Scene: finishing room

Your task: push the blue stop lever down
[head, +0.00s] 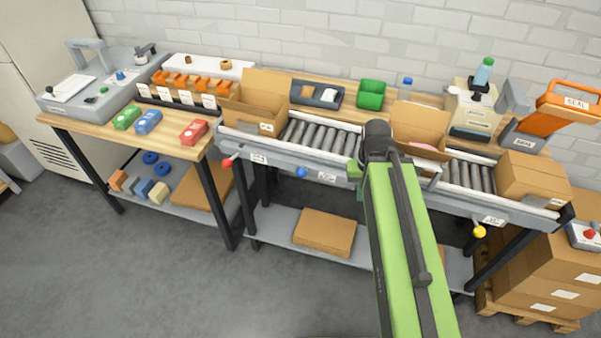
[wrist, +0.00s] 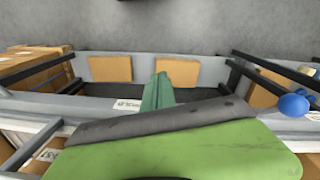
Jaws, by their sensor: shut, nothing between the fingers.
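The blue stop lever (head: 301,172) is a round blue knob on the front rail of the roller conveyor, left of my arm in the head view. In the wrist view the blue knob (wrist: 293,105) is at the right edge, and its stem is not clear. My gripper (wrist: 157,92) shows as green fingers, shut and empty, in the middle of the wrist view. It is apart from the knob, to its left in that view. In the head view my arm hides most of the gripper.
A red-knobbed lever (head: 227,162) is further left on the rail, and a yellow-knobbed lever (head: 479,231) is to the right. Open cartons (head: 420,125) and a closed carton (head: 533,180) stand on the conveyor. A flat box (head: 323,232) lies on the shelf below. The floor in front is clear.

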